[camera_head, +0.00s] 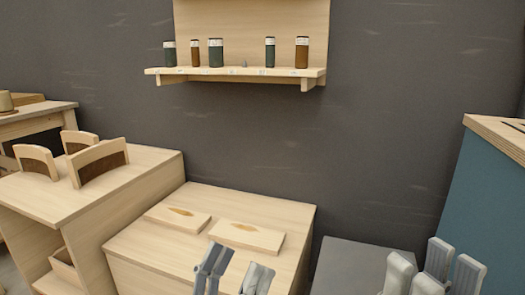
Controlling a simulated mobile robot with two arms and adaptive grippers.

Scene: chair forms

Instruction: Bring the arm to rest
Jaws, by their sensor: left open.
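My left gripper (236,265) shows at the bottom middle of the head view, in front of the low wooden cabinet. Its two grey fingers stand apart with nothing between them. My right gripper (428,268) shows at the bottom right, in front of a grey surface (350,262). Its pale fingers point up, stand apart and hold nothing visible. Both arms behind the grippers are cut off by the lower edge.
Two flat wooden blocks (247,236) lie on the low cabinet (285,207). Curved chair-back pieces (98,163) stand on the left cabinet (150,165). A wall shelf (240,73) holds several jars. A blue unit (480,190) with a wooden top stands at right.

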